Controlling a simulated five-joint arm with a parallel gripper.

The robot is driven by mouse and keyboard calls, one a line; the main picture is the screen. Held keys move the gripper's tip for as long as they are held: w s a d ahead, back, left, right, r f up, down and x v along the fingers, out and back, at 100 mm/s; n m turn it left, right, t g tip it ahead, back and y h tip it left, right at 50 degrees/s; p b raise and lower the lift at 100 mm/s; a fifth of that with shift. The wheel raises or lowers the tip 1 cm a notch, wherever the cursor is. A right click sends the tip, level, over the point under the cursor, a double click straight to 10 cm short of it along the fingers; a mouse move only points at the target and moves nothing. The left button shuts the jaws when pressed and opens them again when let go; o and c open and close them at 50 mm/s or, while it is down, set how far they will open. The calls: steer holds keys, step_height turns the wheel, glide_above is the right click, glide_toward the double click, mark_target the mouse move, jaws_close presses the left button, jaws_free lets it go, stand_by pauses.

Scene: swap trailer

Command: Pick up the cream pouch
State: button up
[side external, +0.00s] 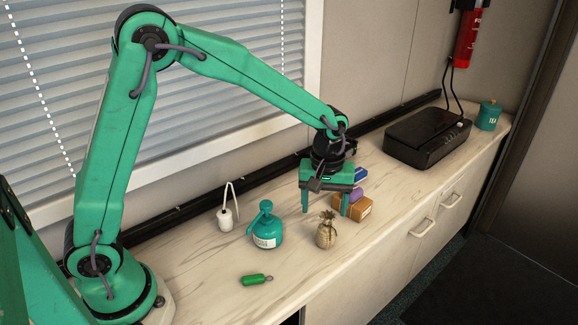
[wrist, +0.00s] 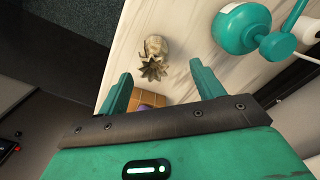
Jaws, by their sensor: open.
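The cream pouch (side external: 326,234) stands upright on the marble-look counter, its gathered top spread in points. It also shows in the wrist view (wrist: 155,50), just beyond the gap between my fingers. My gripper (side external: 324,207) points down above the counter, behind the pouch in the side view, with its fingers apart and nothing between them. In the wrist view my gripper (wrist: 161,74) shows both fingertips apart, with the pouch's pointed top near the line between them. I cannot tell the exact height of the fingertips over the counter.
A small green cylinder (side external: 257,280) lies in front. A brown box (side external: 358,210), with purple and blue items, is close by my gripper's right finger. The counter's front edge is near.

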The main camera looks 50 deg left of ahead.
mark_target(326, 231)
steer(key=shift+w+d+f, duration=0.25)
steer(key=shift+f, duration=0.3)
steer(key=shift+f, duration=0.15)
steer(key=shift+w+d+f, duration=0.1)
steer(key=shift+w+f, duration=0.05)
steer(key=shift+f, duration=3.6)
steer(key=c, duration=1.1)
